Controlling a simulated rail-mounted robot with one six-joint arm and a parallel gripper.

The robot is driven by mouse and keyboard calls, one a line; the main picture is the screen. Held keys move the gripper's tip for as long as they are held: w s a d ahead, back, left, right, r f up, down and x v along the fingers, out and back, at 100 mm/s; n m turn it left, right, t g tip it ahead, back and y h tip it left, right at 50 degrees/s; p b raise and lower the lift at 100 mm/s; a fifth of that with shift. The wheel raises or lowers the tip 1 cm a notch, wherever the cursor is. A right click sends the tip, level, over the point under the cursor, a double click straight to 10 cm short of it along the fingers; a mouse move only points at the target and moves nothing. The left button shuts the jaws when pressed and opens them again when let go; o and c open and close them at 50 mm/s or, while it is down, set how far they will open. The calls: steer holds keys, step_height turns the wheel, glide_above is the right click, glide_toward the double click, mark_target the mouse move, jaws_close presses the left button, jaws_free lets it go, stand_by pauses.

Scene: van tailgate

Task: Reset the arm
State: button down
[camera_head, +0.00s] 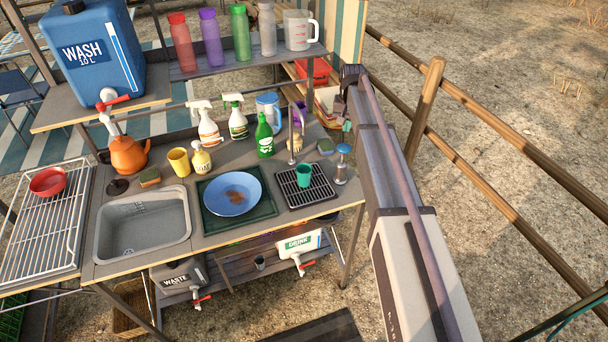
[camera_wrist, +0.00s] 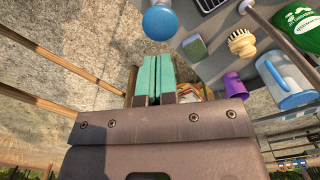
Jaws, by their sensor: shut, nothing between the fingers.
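My gripper (camera_wrist: 160,82) shows in the wrist view with its two teal fingers pressed together and nothing between them. In the head view my arm reaches up along the right end of the counter. There my gripper (camera_head: 347,126) is small and partly hidden beside the arm, near the counter's back right corner. In the wrist view the fingers point past the counter edge, with the ground behind them.
Close by are a blue-topped dispenser (camera_head: 343,163), a sponge (camera_head: 326,146), a brush (camera_head: 295,143) and a purple cup (camera_wrist: 232,84). A wooden fence (camera_head: 425,108) stands at the right. A blue plate (camera_head: 232,193) lies beside the sink (camera_head: 143,227). Bottles line the upper shelf (camera_head: 220,65).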

steer(key=shift+s, duration=0.15)
steer(key=s+f+n+b, duration=0.1)
steer(key=s+f+b, duration=0.2)
steer(key=s, duration=1.4)
steer(key=s+f+n+b, duration=0.1)
steer(key=s+f+b, duration=0.2)
steer(key=s, duration=1.5)
steer(key=shift+f, duration=0.25)
